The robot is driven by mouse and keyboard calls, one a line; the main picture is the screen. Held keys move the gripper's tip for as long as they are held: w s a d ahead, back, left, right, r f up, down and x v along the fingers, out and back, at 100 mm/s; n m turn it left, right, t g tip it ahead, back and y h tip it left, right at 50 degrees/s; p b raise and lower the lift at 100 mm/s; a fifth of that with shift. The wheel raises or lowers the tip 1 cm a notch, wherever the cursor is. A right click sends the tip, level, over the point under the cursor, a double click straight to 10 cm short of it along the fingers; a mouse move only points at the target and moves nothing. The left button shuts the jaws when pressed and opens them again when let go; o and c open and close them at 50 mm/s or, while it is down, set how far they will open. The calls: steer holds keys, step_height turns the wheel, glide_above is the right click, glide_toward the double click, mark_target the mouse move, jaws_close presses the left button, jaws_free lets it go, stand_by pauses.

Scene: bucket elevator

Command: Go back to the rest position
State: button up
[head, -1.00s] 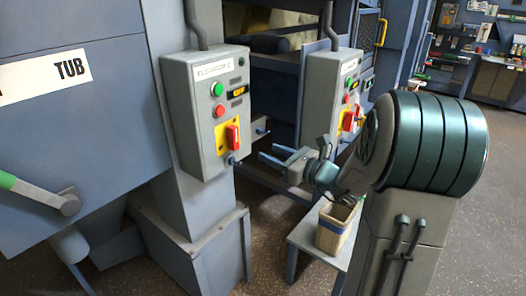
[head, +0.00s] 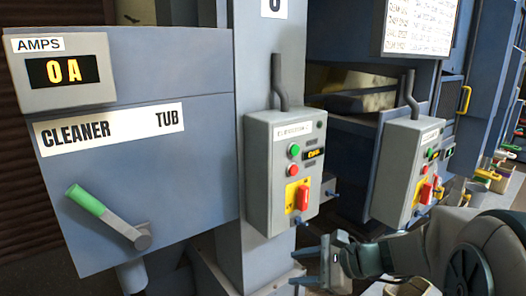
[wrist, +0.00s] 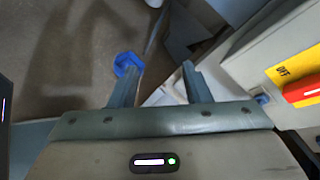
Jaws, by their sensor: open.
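My gripper (head: 298,266) is in the lower right of the head view, with two bluish fingers spread apart and nothing between them. It is below and slightly right of the grey elevator control box (head: 282,165), apart from it in the picture. In the wrist view my gripper (wrist: 160,82) also shows open and empty. The control box has a green button, a red button and a red switch (head: 303,197) on a yellow plate. In the wrist view this red switch (wrist: 303,90) is at the right edge, beside the word OFF.
A second grey control box (head: 405,170) stands to the right. On the left are the cleaner tub (head: 150,180), its green-handled lever (head: 88,202) and an amps display (head: 65,72) reading 0 A. A blue hexagonal thing (wrist: 127,62) lies beyond a finger in the wrist view.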

steer(key=s+f+n+g+h, duration=0.2)
steer(key=s+n+g+h, duration=0.2)
steer(key=s+n, duration=0.4)
steer(key=s+d+n+t+h+p, duration=0.1)
steer(key=s+d+n+h, duration=0.5)
steer(key=n, duration=0.3)
steer(key=shift+s+h, duration=0.15)
steer(key=shift+h, duration=0.35)
steer(key=shift+r, duration=0.1)
steer(key=shift+c, duration=0.8)
steer(key=shift+a, duration=0.1)
